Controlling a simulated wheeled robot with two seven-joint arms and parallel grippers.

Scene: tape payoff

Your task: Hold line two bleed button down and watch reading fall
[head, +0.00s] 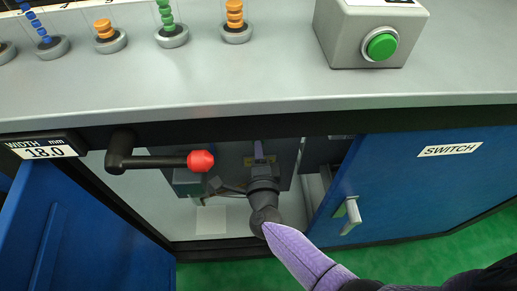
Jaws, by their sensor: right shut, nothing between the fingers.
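My right gripper (259,153) reaches into the open cabinet below the counter. Its fingers are shut with nothing between them. The fingertips are over a small yellow plate or label (248,160) on a dark grey panel (232,158) inside. No bleed button can be made out; the gripper covers part of that panel, and I cannot tell whether it touches anything. No line two reading can be made out. The one legible display (43,150) is marked WIDTH mm and shows 18.0. My left gripper is not in view.
A black lever with a red knob (201,160) sticks out in front of the opening. Blue doors stand left (85,240) and right, the right one marked SWITCH (449,149) with a metal handle (350,215). A green button box (381,46) and several ringed posts stand on the counter.

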